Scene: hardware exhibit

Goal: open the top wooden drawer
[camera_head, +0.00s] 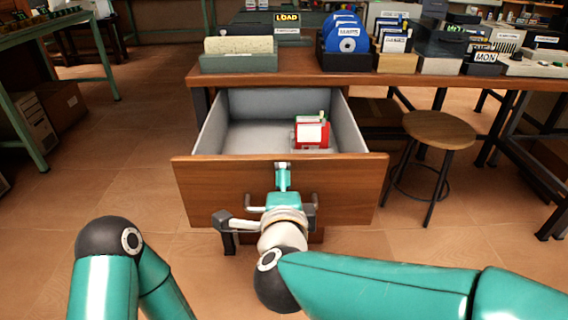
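The top wooden drawer (200,185) stands pulled well out from under the wooden table, its brown front facing me and its pale grey inside showing. My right gripper (283,172) is at the middle of the drawer front, its arm coming in from the right. The gripper and wrist cover the middle of the front, so the handle is mostly hidden and I cannot see whether the fingers are closed on it. My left arm shows at the lower left, but its gripper is out of view.
A red and white item (311,133) lies in the drawer. The tabletop (330,79) holds a card box (238,54), disk boxes (346,42) and trays. A round stool (438,130) stands right of the drawer.

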